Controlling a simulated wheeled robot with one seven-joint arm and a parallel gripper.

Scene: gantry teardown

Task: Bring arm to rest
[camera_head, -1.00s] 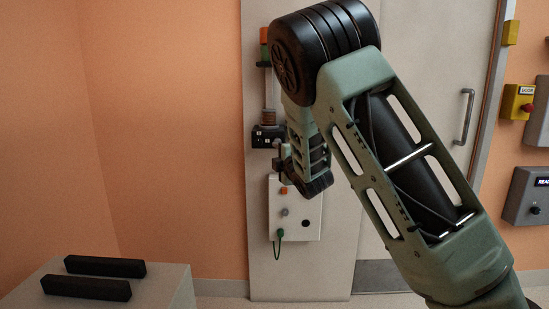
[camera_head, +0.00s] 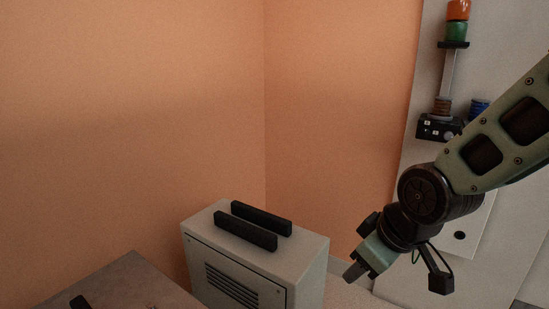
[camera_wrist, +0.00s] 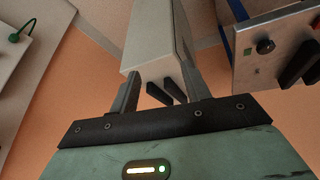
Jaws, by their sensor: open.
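My gripper (camera_head: 362,268) hangs at the lower right of the head view, in front of the pale wall panel, with the arm coming down from the upper right. It is to the right of the grey cabinet and apart from it. In the wrist view my gripper (camera_wrist: 162,92) has its two fingers spread wide, with nothing held between them. The cabinet lies farther off beyond the fingers.
The grey cabinet (camera_head: 212,262) bears two black bars (camera_head: 246,232). A grey surface (camera_head: 125,285) is at lower left. A stack light (camera_head: 457,22) and black box (camera_head: 437,128) are on the wall panel. A panel with a black knob (camera_wrist: 265,47) shows in the wrist view.

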